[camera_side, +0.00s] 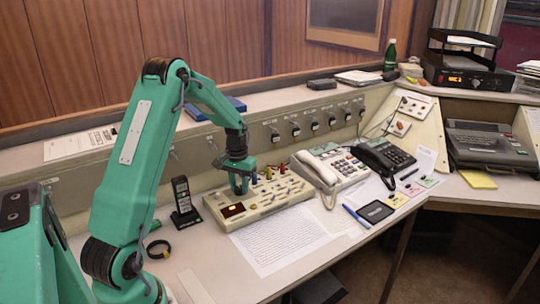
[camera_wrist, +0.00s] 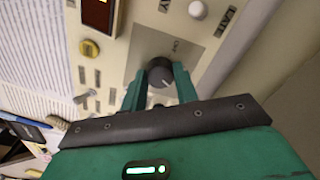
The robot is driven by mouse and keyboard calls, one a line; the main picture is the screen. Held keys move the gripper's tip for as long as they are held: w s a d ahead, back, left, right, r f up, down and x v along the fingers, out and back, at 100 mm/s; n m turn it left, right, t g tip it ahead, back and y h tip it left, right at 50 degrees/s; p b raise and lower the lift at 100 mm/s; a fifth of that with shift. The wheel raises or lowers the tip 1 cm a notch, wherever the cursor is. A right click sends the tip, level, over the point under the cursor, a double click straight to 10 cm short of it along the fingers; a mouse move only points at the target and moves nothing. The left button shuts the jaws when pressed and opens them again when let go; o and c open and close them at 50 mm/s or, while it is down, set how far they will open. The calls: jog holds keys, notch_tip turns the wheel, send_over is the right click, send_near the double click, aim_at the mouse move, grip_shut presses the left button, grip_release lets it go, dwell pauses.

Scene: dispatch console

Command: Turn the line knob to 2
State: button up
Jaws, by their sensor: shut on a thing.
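The line knob (camera_wrist: 161,74) is dark and round, on a grey plate (camera_wrist: 150,42) of the beige console panel. A pale pointer mark shows on its face; I cannot read which number it points to. My gripper (camera_wrist: 160,88) has a green finger on each side of the knob and is shut on it. In the side view my gripper (camera_side: 240,187) reaches down onto the left part of the beige console box (camera_side: 262,210), and its fingers and arm hide the knob there.
On the panel, the wrist view shows a dark red display (camera_wrist: 98,14), a yellow button (camera_wrist: 89,48) and a white knob (camera_wrist: 198,10). A cordless phone (camera_side: 183,202) stands left of the console. Coloured knobs (camera_side: 269,172) and a white desk phone (camera_side: 330,168) are to the right.

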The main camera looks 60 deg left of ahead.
aim_at(240, 187)
jog(key=shift+w+d+r, duration=0.1)
jog(key=shift+w, duration=0.15)
jog(key=o, duration=0.8)
jog(key=shift+o, duration=0.9)
jog(key=shift+s, duration=0.1)
jog(key=shift+r, duration=3.9)
